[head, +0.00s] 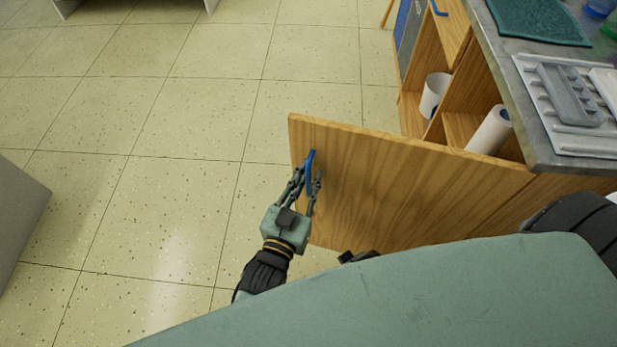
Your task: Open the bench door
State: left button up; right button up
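The wooden bench door (405,190) stands swung out from the bench, reaching left over the floor, with the bench's compartments showing behind it. A blue handle (309,172) is fixed near the door's free edge. My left gripper (310,178) is at this handle, with a finger on either side, and looks closed around it. The exact contact is hard to see at this size. My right gripper is not recognizable in view; a small dark part shows at the door's lower edge, partly hidden by my body.
The bench's grey top (510,90) carries a grey tray (575,100) and a dark green mat (538,22). Another blue-handled door (450,20) is farther along. Tiled floor left of the door is free; a grey panel (18,215) stands far left.

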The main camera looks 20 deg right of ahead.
pick_arm(q)
jog(key=v, duration=1.2)
dwell(0.3)
